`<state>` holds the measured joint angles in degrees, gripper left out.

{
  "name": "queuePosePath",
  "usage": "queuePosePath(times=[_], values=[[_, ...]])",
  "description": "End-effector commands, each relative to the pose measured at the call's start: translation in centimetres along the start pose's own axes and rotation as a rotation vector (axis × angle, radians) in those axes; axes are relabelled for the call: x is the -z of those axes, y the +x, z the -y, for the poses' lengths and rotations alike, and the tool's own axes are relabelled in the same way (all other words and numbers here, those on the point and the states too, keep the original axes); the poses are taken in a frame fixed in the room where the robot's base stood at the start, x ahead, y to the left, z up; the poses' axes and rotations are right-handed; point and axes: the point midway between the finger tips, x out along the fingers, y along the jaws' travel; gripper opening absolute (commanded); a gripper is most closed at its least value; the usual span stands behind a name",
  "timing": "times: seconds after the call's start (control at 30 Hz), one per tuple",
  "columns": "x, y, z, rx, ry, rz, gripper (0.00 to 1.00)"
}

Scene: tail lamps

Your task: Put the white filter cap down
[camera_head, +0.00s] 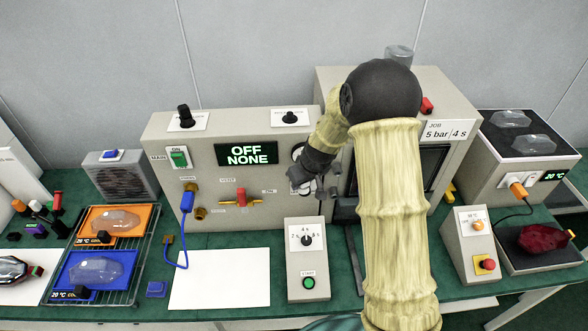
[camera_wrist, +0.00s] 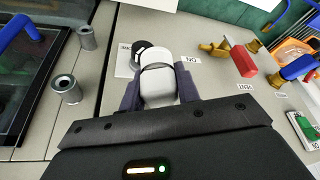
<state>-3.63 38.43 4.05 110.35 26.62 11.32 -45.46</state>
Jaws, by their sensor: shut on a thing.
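In the wrist view my gripper (camera_wrist: 159,98) is shut on the white filter cap (camera_wrist: 158,82), a smooth rounded white piece with a dark line across it, between the two dark fingers. The cap lies close in front of the grey panel, and I cannot tell whether it touches it. In the head view my gripper (camera_head: 311,184) is at the right end of the grey control box (camera_head: 225,137), in front of its face. The cap cannot be made out clearly there, behind the fingers and wrist.
A white sheet (camera_head: 221,279) lies on the green table below the box. A switch box with a green button (camera_head: 308,283) stands right of it. A red-handled valve (camera_head: 241,197) and a blue hose (camera_head: 184,235) project left of my gripper. The chamber machine is close on the right.

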Motion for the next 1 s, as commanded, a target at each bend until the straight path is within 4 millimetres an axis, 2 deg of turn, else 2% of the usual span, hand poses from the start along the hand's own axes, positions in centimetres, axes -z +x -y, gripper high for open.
queuePosePath(times=[0.03,0.23,0.63,0.8,1.0], values=[[-0.9,1.1,-0.3,-0.011,0.029,0.003,0.00],[-4.3,4.5,-1.8,-0.059,0.151,0.005,0.00],[-12.9,12.0,-4.7,-0.150,0.374,0.005,0.00],[-15.1,13.3,-5.4,-0.175,0.427,0.002,0.00],[-15.2,13.2,-5.5,-0.179,0.432,0.000,0.00]])
